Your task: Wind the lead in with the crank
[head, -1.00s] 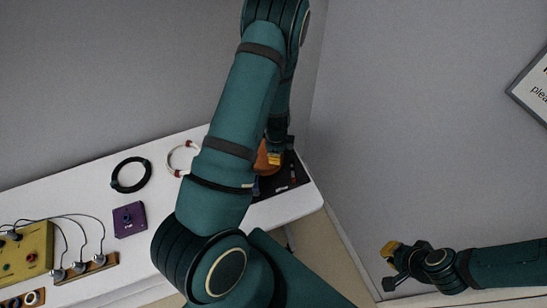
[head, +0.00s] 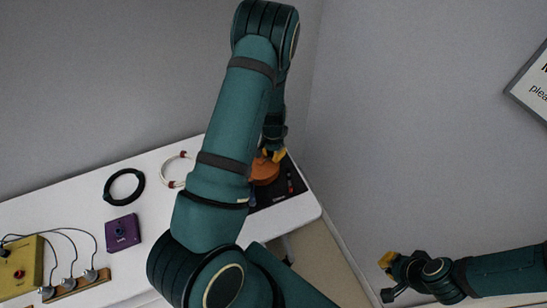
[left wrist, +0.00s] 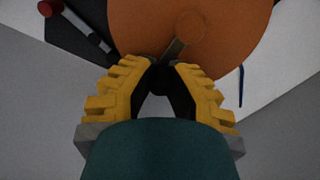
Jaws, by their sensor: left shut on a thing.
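An orange round reel (head: 265,172) sits on a black mat (head: 264,203) at the right end of the white table, partly hidden by my left arm. In the left wrist view the reel (left wrist: 225,22) fills the top middle, with a short crank arm (left wrist: 175,47) on its face. My left gripper (left wrist: 162,68) is shut on the crank's dark knob, at the outer end of that arm. It also shows at the reel's far edge in the head view (head: 273,154). A thin blue strand, possibly the lead (left wrist: 241,87), runs beside the reel. My right gripper (head: 388,276) hangs away from the table; its jaws are unclear.
A black cable ring (head: 108,192), a white ring with red bands (head: 165,171) and a purple box (head: 122,233) lie left of my arm. A yellow box (head: 22,270) with wires to a wooden strip (head: 72,287) stands further left. Walls close in behind and right.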

